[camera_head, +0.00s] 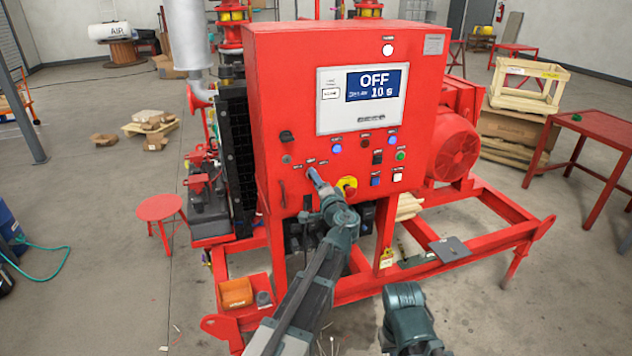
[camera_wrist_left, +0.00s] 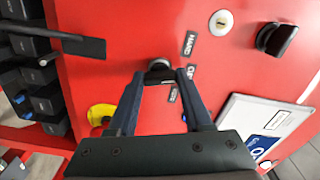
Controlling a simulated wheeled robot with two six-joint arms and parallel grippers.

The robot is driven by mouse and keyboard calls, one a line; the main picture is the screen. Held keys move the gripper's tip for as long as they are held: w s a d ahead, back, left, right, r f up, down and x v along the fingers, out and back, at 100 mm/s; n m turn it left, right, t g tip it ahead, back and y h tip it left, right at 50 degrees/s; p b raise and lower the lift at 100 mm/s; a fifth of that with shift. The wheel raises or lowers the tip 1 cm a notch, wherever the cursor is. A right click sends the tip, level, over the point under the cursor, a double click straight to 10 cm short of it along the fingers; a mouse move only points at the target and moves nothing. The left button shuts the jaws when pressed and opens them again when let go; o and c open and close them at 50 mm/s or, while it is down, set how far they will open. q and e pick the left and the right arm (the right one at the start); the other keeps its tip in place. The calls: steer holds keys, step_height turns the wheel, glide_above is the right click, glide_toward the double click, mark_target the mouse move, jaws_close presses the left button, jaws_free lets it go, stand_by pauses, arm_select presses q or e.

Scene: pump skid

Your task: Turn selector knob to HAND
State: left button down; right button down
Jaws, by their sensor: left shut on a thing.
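The red control panel (camera_head: 275,120) carries a display (camera_head: 374,83) that reads OFF and 10 s. My left gripper (camera_head: 313,174) is at the selector knob on the lower left of the panel, hiding most of it in the head view. In the left wrist view the dark knob (camera_wrist_left: 159,70) sits between the fingertips of my left gripper (camera_wrist_left: 157,76), which are shut on it. A HAND label (camera_wrist_left: 190,43) and an OFF label (camera_wrist_left: 192,72) are beside it. The knob's pointer direction cannot be told. My right arm shows at the bottom, its gripper out of view.
A yellow-ringed emergency button (camera_head: 347,187) is just right of my left gripper. A black rotary handle (camera_wrist_left: 277,39) and a small key switch (camera_wrist_left: 221,22) are on the same panel. Several small buttons lie below the display. The red skid frame (camera_head: 370,285) runs beneath.

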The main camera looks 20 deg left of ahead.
arm_select(q)
steer(key=n, duration=0.6)
steer(key=shift+n, duration=0.4)
stand_by(0.4)
steer(key=shift+c, duration=1.6)
jaws_free()
steer(key=v, duration=1.3)
steer(key=shift+s+d, duration=0.25)
steer(key=shift+s, duration=0.1)
